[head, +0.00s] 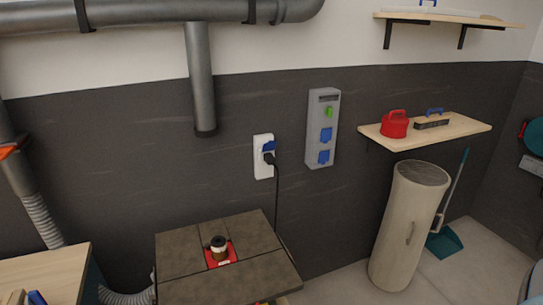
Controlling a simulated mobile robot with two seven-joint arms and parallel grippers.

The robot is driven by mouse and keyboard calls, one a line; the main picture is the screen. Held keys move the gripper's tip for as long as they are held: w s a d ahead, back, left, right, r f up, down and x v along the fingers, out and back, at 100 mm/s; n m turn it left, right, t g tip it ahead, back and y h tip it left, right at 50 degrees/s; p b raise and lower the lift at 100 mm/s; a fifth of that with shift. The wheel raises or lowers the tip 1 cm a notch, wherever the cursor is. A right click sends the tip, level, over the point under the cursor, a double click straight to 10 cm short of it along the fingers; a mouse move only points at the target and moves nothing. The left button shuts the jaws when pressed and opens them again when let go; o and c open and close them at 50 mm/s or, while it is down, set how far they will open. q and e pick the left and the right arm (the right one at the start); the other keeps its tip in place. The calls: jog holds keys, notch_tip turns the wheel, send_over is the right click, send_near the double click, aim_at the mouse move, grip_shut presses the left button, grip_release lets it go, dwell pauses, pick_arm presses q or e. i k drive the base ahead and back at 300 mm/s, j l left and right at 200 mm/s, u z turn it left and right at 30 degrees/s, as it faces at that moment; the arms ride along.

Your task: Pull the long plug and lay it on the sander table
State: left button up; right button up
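A black plug (271,160) sits in the white wall socket (262,172), which has a blue flap lifted above the plug. Its black cable (277,200) hangs down the wall and passes behind the sander table. It is the only plug I see. The sander table (186,285) has a dark top of several panels, with a red insert (228,259) and a short dark spindle (218,244) standing in its middle. The table stands below and a little left of the socket. Neither of my grippers is in view.
A grey box (323,112) with closed blue sockets hangs right of the white socket. A wooden shelf (458,130) holds a red can (394,124) and a brush. A tall beige cylinder (402,225) stands below it. A wooden bench (50,272) is at left.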

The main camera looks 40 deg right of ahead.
aim_at(268, 158)
jog(key=l+u, duration=0.35)
jog(key=l, duration=1.7)
jog(key=i, duration=0.05)
